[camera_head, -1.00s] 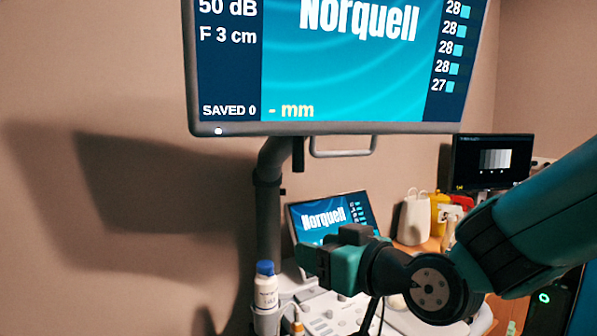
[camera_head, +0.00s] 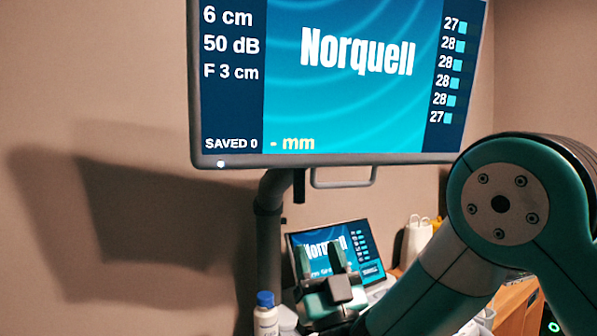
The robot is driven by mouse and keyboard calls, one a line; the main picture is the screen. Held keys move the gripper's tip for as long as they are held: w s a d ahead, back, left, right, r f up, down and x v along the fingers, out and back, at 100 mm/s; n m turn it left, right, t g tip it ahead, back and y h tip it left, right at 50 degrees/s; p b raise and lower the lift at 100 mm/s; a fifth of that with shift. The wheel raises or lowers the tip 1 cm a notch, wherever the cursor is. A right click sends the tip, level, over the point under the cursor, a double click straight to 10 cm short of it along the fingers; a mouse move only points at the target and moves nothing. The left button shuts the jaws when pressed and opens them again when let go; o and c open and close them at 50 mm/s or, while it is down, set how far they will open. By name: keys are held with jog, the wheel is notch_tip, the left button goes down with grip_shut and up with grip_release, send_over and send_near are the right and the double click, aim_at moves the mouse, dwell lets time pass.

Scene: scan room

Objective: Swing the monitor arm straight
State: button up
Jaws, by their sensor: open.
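The large monitor (camera_head: 360,85) fills the upper middle of the view, its screen lit with "Norquell". A grey loop handle (camera_head: 342,178) hangs under its lower edge. The grey monitor arm (camera_head: 268,225) bends down from behind the monitor into an upright post at its left. My gripper (camera_head: 318,262) is open and empty, its fingers pointing up in front of the small lit screen. It is below the handle and apart from it. The joint behind the monitor is hidden.
A small tilted touch screen (camera_head: 362,247) stands behind my gripper. A white bottle with a blue cap (camera_head: 265,312) stands at the post's foot. A white container (camera_head: 417,240) sits on a wooden surface at the right. The wall at the left is bare.

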aim_at(302, 192)
jog(key=p+x, duration=0.8)
jog(key=x, duration=0.5)
jog(key=shift+r, duration=0.2)
jog(key=shift+w+a+r+p, duration=0.15)
jog(key=shift+w+r+p, duration=0.05)
jog(key=shift+w+p, duration=0.2)
grip_shut()
